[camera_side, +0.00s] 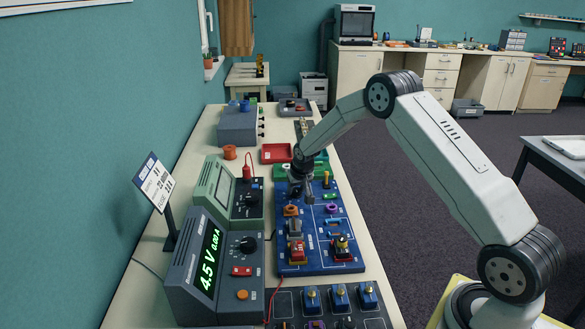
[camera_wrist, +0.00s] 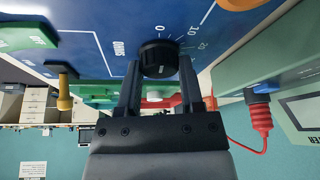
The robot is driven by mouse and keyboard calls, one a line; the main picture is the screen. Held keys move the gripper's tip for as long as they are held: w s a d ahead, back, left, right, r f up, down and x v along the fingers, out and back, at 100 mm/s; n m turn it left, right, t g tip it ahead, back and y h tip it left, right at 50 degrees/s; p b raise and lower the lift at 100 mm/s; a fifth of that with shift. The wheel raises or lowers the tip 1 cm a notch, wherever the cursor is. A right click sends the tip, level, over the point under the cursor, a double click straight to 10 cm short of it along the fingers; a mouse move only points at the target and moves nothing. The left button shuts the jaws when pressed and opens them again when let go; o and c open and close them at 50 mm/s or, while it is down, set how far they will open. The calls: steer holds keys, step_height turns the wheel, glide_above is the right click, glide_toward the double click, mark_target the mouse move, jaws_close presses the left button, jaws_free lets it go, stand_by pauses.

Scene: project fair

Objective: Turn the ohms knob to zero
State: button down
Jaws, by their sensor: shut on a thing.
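The black ohms knob (camera_wrist: 158,57) sits on the blue circuit board (camera_wrist: 100,22) in the wrist view. White marks 0, 10 and 20 curve around it, with "OHMS" printed beside it. I cannot make out clearly where its pointer stands. My gripper (camera_wrist: 159,66) is shut on the knob, one finger on each side. In the side view my gripper (camera_side: 297,187) reaches down to the far left part of the blue board (camera_side: 312,248) and hides the knob.
A grey meter (camera_side: 210,262) reading 4.5 V and 0.00 A and a green meter (camera_side: 216,190) stand left of the board. A red plug and lead (camera_wrist: 261,118) are close by on the right in the wrist view. A red tray (camera_side: 276,153) lies behind.

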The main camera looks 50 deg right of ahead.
steer(key=shift+n, duration=0.6)
steer(key=shift+c, duration=1.1)
jaws_free()
steer(key=shift+r, duration=0.2)
steer(key=v, duration=0.7)
steer(key=shift+s+r, duration=0.15)
steer(key=shift+s, duration=0.05)
steer(key=s+a+r+n+y, duration=0.1)
steer(key=s+a+n, duration=0.1)
steer(key=s+a, duration=0.7)
steer(key=s+a+r+n+g+y, duration=0.1)
steer(key=s+a+r+n, duration=0.1)
steer(key=s+a, duration=0.7)
steer(key=s, duration=0.8)
steer(key=shift+s+a, duration=0.15)
steer(key=shift+a, duration=0.25)
